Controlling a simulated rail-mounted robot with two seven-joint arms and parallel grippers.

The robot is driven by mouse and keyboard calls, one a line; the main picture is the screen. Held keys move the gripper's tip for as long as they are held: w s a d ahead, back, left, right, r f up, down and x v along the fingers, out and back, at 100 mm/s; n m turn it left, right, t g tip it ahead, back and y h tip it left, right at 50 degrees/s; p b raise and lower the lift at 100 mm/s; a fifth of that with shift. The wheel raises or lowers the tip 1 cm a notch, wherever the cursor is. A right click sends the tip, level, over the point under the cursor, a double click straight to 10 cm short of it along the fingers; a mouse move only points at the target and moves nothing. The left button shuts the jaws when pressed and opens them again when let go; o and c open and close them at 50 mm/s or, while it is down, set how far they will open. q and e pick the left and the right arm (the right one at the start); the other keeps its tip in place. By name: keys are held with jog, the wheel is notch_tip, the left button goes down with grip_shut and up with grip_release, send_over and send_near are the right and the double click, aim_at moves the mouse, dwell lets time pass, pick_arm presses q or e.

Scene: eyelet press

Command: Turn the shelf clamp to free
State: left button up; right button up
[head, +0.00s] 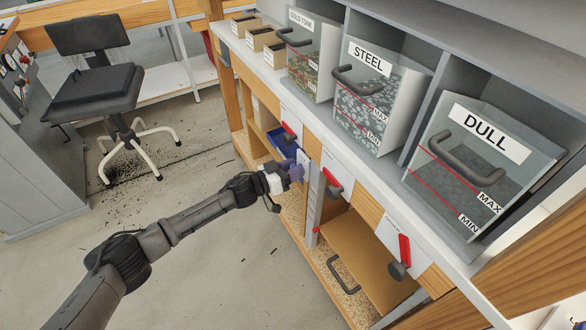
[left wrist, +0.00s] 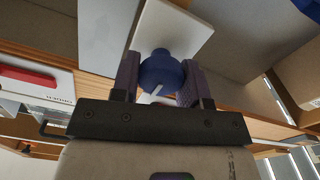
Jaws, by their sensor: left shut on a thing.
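In the left wrist view a dark blue round knob (left wrist: 162,73) with a white pointer line sits in front of a white plate (left wrist: 172,32). I take this knob for the shelf clamp. My left gripper (left wrist: 160,85) has its two purple fingers on either side of the knob, shut on it. The pointer line runs diagonally; no lettering for its position is readable. In the head view my left gripper (head: 293,172) is at the front of the shelf unit, beside a white upright, and its fingers hide most of the knob. My right gripper is not in view.
Red-handled levers (head: 333,187) on white plates line the shelf front; another (head: 402,252) is at lower right. A blue bin (head: 284,146) is just behind my gripper. Clear bins marked STEEL (head: 366,105) and DULL (head: 470,165) stand above. A chair (head: 97,90) is at left; floor between is open.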

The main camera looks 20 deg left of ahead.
pick_arm(q)
jog(key=c, duration=0.4)
jog(key=shift+o, duration=0.2)
